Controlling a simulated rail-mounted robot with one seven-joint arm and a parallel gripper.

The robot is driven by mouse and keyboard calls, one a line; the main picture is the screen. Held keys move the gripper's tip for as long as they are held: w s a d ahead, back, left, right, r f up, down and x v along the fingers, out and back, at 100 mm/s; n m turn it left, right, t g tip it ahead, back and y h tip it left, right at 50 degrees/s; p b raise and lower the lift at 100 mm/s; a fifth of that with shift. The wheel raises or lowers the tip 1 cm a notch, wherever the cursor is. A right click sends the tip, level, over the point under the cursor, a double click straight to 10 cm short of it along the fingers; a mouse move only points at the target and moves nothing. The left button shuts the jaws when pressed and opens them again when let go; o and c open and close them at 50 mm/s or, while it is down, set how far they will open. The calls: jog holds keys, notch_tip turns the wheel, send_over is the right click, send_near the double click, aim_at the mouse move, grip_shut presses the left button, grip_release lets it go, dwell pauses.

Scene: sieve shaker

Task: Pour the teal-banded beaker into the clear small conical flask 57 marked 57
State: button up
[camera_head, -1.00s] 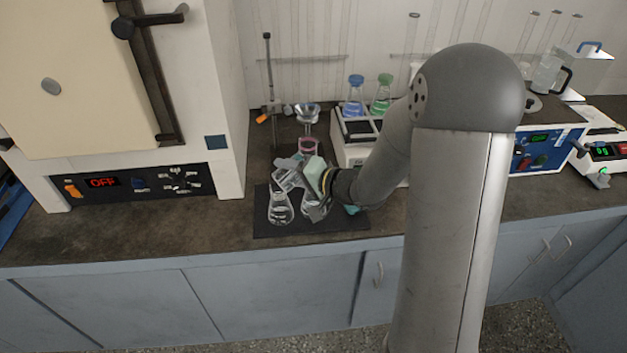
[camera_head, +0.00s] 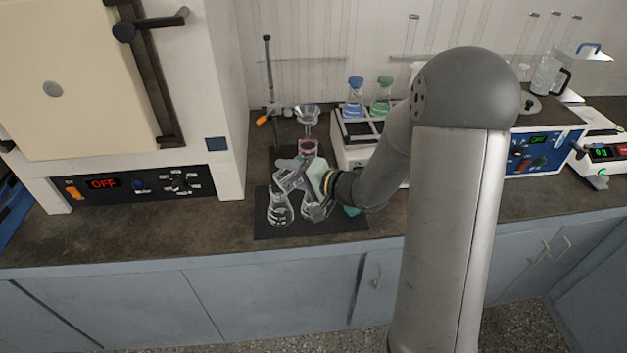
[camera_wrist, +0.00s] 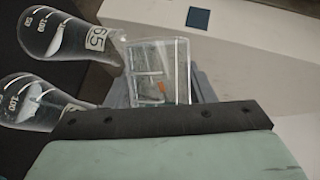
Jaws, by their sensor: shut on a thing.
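My gripper (camera_head: 316,182) is shut on a clear beaker (camera_head: 287,176), held tilted to the left above the black mat (camera_head: 340,225). The beaker also shows in the wrist view (camera_wrist: 158,72); its teal band cannot be made out. A clear conical flask (camera_head: 280,210) stands upright on the mat below the beaker's mouth. A second clear flask (camera_head: 308,207) stands just right of it, partly behind my gripper. In the wrist view, the upper flask (camera_wrist: 48,35) has a label resembling 65, and its neck is close to the beaker. The lower flask's label (camera_wrist: 73,108) is mostly hidden.
A funnel (camera_head: 307,114) on a stand and a pink-tinted vessel (camera_head: 307,147) are behind the mat. A rack (camera_head: 352,152) with blue-topped and green-topped flasks is right of them. A large oven (camera_head: 110,100) bounds the left. The counter's front edge is close to the mat.

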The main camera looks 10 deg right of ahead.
jog(key=shift+w+d+r+m+y+p, duration=0.15)
jog(key=shift+d+r+m+y+p, duration=0.3)
jog(key=shift+p, duration=0.75)
jog(key=shift+f+m+t+y+p, duration=0.3)
jog(key=shift+f+m+p, duration=0.2)
jog(key=shift+m+p, duration=0.35)
dwell(1.0)
